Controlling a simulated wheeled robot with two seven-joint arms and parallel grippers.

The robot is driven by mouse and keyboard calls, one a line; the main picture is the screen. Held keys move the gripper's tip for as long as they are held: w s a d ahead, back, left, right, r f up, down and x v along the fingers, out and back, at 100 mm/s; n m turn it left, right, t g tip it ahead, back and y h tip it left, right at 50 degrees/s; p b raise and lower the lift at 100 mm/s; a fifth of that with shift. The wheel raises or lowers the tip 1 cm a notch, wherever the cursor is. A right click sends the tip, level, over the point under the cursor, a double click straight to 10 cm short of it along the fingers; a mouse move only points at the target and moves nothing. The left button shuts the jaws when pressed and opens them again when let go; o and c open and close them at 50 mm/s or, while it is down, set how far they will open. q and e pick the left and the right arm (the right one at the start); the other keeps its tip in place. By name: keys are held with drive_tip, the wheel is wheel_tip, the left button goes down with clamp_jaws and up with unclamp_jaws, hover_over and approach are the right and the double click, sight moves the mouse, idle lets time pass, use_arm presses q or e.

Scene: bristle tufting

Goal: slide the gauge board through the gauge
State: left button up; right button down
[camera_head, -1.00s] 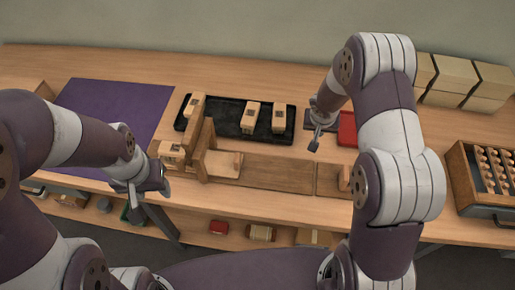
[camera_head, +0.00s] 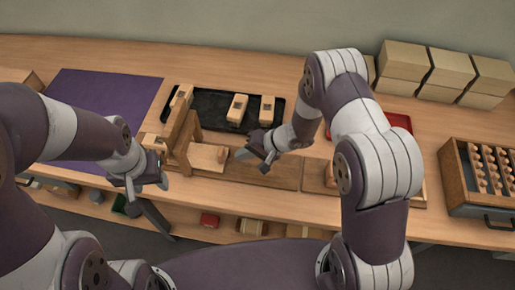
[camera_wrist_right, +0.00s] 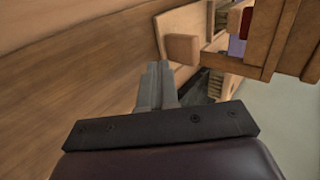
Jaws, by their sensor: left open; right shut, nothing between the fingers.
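The gauge (camera_head: 181,138) is an upright wooden frame at the middle left of the bench in the head view. A pale board, apparently the gauge board (camera_head: 203,159), lies flat just right of it with a small upright block (camera_head: 223,155) on it. How far it reaches into the frame I cannot tell. My right gripper (camera_head: 254,158) is shut and empty, low over the wooden runway right of the block. In the right wrist view its fingers (camera_wrist_right: 155,72) point toward the block (camera_wrist_right: 182,48), seemingly just short of it. My left gripper (camera_head: 150,184) is open and empty, left of the gauge near the bench's front edge.
A black tray (camera_head: 210,100) with wooden blocks lies behind the gauge. A purple mat (camera_head: 105,105) is at left. A red tray (camera_head: 398,122) is partly behind my right arm. Stacked boxes (camera_head: 450,70) and a crate of pegs (camera_head: 460,180) are at right.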

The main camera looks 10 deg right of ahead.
sight(219, 149)
drive_tip(key=a, duration=0.1)
drive_tip(key=w+a, duration=0.1)
drive_tip(key=shift+a+r, duration=0.15)
drive_tip(key=shift+a, duration=0.35)
drive_tip(key=shift+a, duration=0.1)
drive_tip(key=a, duration=0.1)
drive_tip(key=w+a+p, duration=0.1)
drive_tip(key=a, duration=0.1)
drive_tip(key=shift+w+a, duration=0.15)
drive_tip(key=shift+a, duration=0.1)
drive_tip(key=shift+w+a, duration=0.1)
drive_tip(key=shift+a, duration=0.2)
drive_tip(key=shift+d, duration=0.1)
